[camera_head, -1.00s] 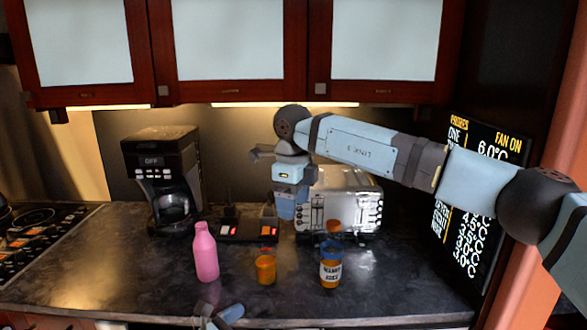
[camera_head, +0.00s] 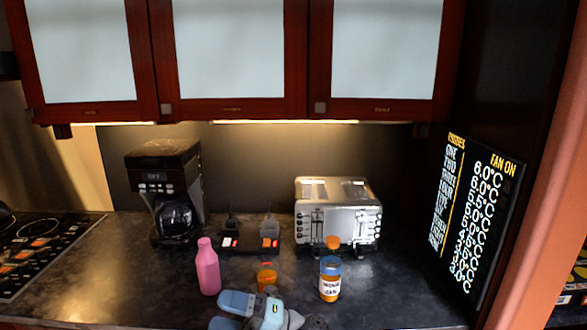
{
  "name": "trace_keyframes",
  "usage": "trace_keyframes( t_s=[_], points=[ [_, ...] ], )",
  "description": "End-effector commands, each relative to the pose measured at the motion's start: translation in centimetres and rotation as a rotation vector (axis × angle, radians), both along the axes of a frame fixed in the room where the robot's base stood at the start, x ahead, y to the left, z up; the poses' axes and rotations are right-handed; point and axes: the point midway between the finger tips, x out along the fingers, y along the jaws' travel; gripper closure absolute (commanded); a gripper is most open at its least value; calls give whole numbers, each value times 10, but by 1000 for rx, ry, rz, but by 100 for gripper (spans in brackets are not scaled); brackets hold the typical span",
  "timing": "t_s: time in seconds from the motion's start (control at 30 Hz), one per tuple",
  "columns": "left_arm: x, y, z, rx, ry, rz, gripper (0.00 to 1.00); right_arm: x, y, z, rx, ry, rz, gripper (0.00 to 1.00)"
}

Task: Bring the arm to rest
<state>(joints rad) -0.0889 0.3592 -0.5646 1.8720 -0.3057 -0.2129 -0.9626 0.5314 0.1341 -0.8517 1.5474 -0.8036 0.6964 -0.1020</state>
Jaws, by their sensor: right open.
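My right arm is folded in low at the bottom edge of the head view. Its pale blue and grey parts, with the right gripper (camera_head: 258,309), show in front of the counter's near edge. The gripper is open, and nothing shows held in it. Its fingers are hard to make out, and the lower part is cut off by the picture edge. The parts overlap the lower side of a small orange cup (camera_head: 267,279) in the picture. I cannot pick out my left gripper.
A display panel (camera_head: 474,218) stands at the right. A cooktop (camera_head: 35,245) is at the left.

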Motion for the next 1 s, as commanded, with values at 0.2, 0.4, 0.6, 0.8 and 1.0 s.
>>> trace_keyframes(
  t_s=[0.2, 0.4, 0.6, 0.8, 1.0],
  points=[
    [-38, 16, -14, -322, 271, 152, 9, 2, -68, -40, 222, 496, -294, 34],
    [-75, 35, -29, -611, 495, 315, 9, -20, -147, -111, 351, 951, -562, 34],
    [-118, 56, -43, -897, 694, 501, 9, -83, -231, -191, 425, 1400, -818, 34],
    [-156, 74, -53, -1121, 829, 665, 9, -164, -292, -245, 449, 1747, -1008, 34],
    [-172, 81, -58, -1218, 879, 739, 9, -204, -316, -263, 451, 1892, -1085, 34]
  ],
)
